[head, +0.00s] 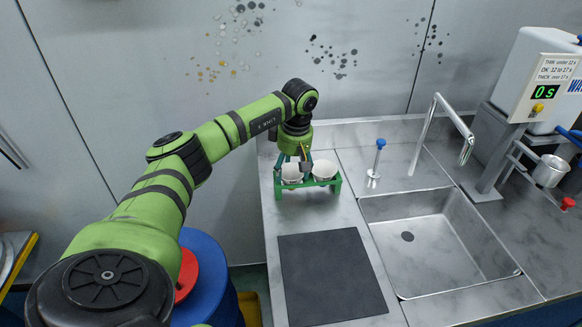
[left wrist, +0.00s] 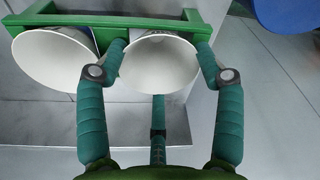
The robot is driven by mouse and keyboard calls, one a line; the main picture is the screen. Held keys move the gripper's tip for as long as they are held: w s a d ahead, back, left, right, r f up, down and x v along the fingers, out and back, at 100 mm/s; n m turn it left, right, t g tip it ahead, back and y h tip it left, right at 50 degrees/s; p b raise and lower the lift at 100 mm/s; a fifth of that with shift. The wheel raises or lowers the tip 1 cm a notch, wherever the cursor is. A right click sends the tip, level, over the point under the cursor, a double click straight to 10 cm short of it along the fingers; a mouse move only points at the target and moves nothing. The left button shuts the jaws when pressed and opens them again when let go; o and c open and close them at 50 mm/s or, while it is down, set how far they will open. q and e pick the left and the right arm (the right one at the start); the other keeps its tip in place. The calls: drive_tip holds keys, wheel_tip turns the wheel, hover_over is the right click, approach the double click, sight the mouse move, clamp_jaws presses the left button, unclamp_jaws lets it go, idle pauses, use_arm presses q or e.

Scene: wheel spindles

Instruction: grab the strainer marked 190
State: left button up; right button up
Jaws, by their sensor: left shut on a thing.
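Two white cone-shaped strainers sit side by side in a green rack (head: 338,184) on the steel counter. No marking such as 190 is legible on either. My left gripper (head: 294,168) reaches down over the left strainer (head: 291,174) in the head view. In the left wrist view, the fingers of this gripper (left wrist: 160,75) close on both sides of that strainer (left wrist: 157,62), near its rim, and it still sits at the green rack (left wrist: 140,22). The other strainer (head: 325,169) stands free beside it, and it also shows in the left wrist view (left wrist: 50,58). My right gripper is not in view.
A dark mat (head: 332,277) lies in front of the rack. A sink (head: 435,245) with a tall tap (head: 428,125) is to the right, with a blue-topped dispenser (head: 379,158) between. A white timer machine (head: 543,80) stands far right. A blue drum (head: 208,275) is left of the counter.

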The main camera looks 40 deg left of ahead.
use_arm(q)
drive_tip(key=shift+r, duration=0.45)
drive_tip(key=w+d+r, duration=0.6)
drive_tip(key=w+r, duration=0.3)
drive_tip(key=r, duration=0.1)
drive_tip(key=shift+w, duration=0.4)
